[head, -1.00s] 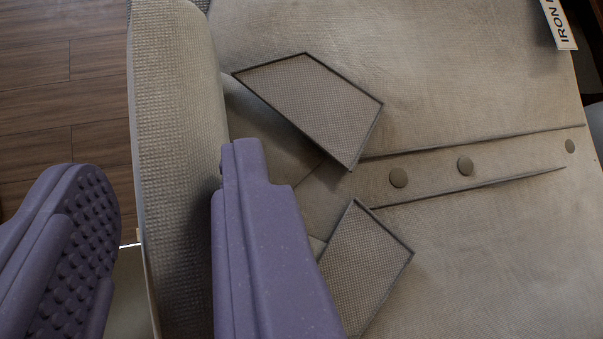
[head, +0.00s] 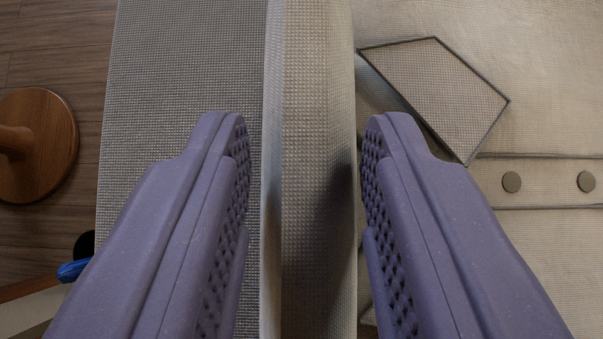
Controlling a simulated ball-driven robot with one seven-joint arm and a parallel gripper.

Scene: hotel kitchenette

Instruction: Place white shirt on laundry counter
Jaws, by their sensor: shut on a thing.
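The white shirt (head: 540,250) looks beige-grey here. It fills the right side of the head view, with a dark-edged collar flap (head: 438,95) and round buttons along its front strip. Its thick rolled left edge (head: 318,90) runs up the picture between the two purple fingers of my gripper (head: 305,135). My gripper is shut on this edge, one finger on each side. The right finger hides part of the collar. The laundry counter cannot be made out.
A grey woven surface (head: 180,80) lies left of the shirt's edge; I cannot tell whether it is part of the shirt. A round wooden piece (head: 45,150) stands over the wood floor (head: 60,45) at far left. A small blue object (head: 73,270) is below it.

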